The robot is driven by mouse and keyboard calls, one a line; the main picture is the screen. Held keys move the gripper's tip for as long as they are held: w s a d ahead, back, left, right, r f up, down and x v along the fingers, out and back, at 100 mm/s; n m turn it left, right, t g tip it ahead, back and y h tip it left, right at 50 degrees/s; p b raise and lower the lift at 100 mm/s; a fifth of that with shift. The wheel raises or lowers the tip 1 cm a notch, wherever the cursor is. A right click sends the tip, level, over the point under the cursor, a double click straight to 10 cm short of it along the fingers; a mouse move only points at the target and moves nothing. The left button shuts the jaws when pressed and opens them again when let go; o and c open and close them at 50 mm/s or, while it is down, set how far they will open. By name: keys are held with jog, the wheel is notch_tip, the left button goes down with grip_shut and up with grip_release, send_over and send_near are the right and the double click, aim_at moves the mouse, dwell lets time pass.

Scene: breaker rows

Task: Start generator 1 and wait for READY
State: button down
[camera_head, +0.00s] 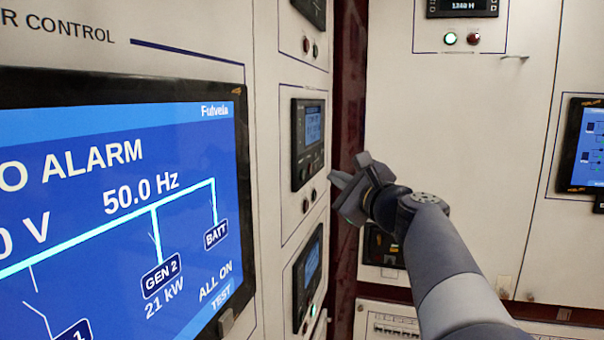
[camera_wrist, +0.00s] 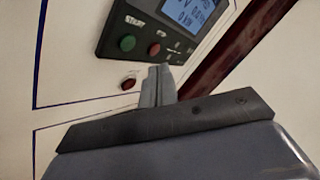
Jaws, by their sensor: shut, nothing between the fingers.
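My gripper (camera_head: 343,180) is shut and empty, in front of the side panel and near the upper controller (camera_head: 308,143). In the wrist view, my closed fingers (camera_wrist: 157,84) appear just below a dark controller (camera_wrist: 165,28) with a lit display (camera_wrist: 192,14). I cannot tell whether the fingertips touch the panel. The large blue screen (camera_head: 110,190) shows 50.0 Hz and GEN 2 at 21 kW. No READY text is legible.
A dark red lamp (camera_wrist: 128,84) sits below the controller in the wrist view. Another cabinet face (camera_head: 480,160) stands to the right, with a blue screen (camera_head: 588,147).

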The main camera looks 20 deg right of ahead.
jog(key=shift+w+a, duration=0.5)
jog(key=shift+a, duration=0.2)
jog(key=shift+w+a, duration=0.45)
jog(key=shift+a, duration=0.25)
dwell(1.0)
jog(key=shift+w+a, duration=0.25)
jog(key=shift+a, duration=0.05)
jog(key=shift+w+a, duration=0.2)
jog(key=shift+a, duration=0.15)
dwell(0.8)
jog(key=shift+b, duration=0.3)
jog(key=shift+s+d, duration=0.45)
jog(key=shift+d, duration=0.2)
jog(key=shift+s+d+b, duration=0.25)
jog(key=shift+s+d, duration=0.45)
jog(key=shift+d, duration=0.35)
jog(key=shift+s+d+b, duration=0.2)
jog(key=shift+s+d, duration=0.5)
jog(key=shift+d, duration=0.35)
jog(key=shift+a, duration=0.1)
